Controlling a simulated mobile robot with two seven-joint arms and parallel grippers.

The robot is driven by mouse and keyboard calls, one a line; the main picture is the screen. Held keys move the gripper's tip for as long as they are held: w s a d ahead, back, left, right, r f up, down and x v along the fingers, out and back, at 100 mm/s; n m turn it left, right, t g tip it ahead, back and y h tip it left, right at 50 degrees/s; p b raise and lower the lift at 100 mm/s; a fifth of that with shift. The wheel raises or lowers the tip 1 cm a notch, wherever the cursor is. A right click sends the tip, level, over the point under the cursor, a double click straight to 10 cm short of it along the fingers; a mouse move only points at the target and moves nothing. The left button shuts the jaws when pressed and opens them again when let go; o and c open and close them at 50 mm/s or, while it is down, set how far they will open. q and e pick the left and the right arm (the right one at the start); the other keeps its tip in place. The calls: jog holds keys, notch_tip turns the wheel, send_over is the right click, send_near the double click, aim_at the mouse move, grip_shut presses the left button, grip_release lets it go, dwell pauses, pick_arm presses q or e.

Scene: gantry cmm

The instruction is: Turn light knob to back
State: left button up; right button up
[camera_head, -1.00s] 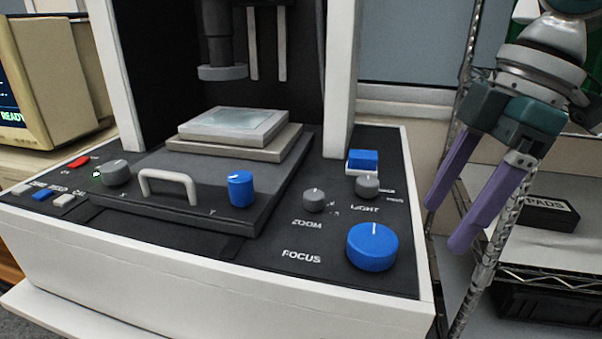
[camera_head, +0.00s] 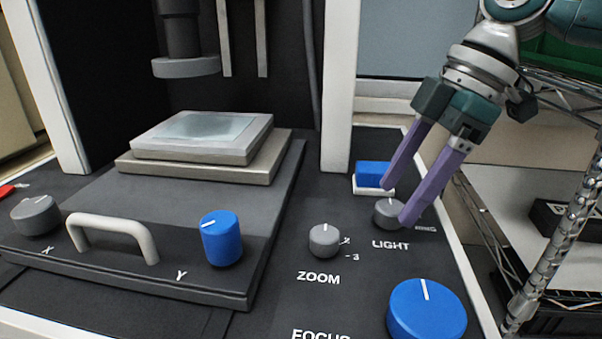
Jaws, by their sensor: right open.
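The light knob (camera_head: 386,212) is a small grey dial on the black panel, above the word LIGHT. Its right side is partly hidden by a finger, and the label to its right partly reads RING. My right gripper (camera_head: 396,205) comes in from the upper right, with its two purple fingers open. One fingertip is behind and left of the knob, near the blue switch, and the other is in front and right of it. The fingertips look to be around or just above the knob; I cannot tell if they touch it. My left gripper is not in view.
A blue rocker switch (camera_head: 374,175) stands right behind the knob. The grey zoom knob (camera_head: 325,240) is to the left and the large blue focus knob (camera_head: 427,310) in front. A white upright (camera_head: 341,100) rises behind left. A wire shelf post (camera_head: 553,270) stands right.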

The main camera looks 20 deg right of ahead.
jog(key=shift+x, duration=0.9)
grip_shut()
